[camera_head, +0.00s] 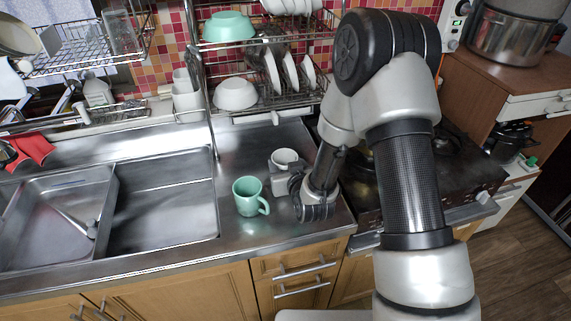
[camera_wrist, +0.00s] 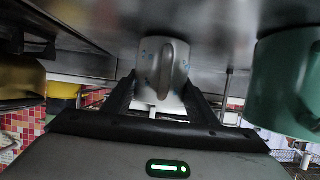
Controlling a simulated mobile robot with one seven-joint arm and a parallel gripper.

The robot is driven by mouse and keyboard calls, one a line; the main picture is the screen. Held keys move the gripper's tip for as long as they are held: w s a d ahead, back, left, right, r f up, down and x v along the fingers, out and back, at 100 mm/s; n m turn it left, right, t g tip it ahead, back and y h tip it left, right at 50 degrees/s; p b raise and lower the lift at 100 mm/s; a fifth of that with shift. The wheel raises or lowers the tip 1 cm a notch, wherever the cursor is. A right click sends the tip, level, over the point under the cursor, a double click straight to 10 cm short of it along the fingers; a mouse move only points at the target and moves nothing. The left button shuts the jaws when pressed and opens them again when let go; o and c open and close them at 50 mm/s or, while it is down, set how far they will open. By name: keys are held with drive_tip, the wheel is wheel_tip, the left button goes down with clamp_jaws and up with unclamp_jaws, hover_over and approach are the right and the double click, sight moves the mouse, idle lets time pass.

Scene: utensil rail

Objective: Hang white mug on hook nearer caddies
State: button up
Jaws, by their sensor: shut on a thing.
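The white mug (camera_head: 286,156) is upright over the counter right of the sink; its lower part is partly hidden by my gripper (camera_head: 283,178). In the wrist view, the white mug (camera_wrist: 176,52) shows with its handle toward the camera, between the two fingers of my gripper (camera_wrist: 160,88), which is shut on it. I cannot tell whether its base touches the counter. White caddies (camera_head: 187,100) stand at the wall, left of the dish rack. The hooks are too small to make out.
A green mug (camera_head: 247,196) stands just left of my gripper; it also looms at right in the wrist view (camera_wrist: 287,85). The dish rack (camera_head: 297,98) with bowls and plates is behind. The sink (camera_head: 160,200) is left, the dark stove (camera_head: 455,165) right. Counter behind the mugs is clear.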

drive_tip(key=shift+f, duration=0.15)
drive_tip(key=o, duration=1.2)
drive_tip(key=shift+o, duration=0.2)
drive_tip(key=shift+r, duration=0.2)
drive_tip(key=p+v, duration=0.7)
drive_tip(key=v, duration=0.5)
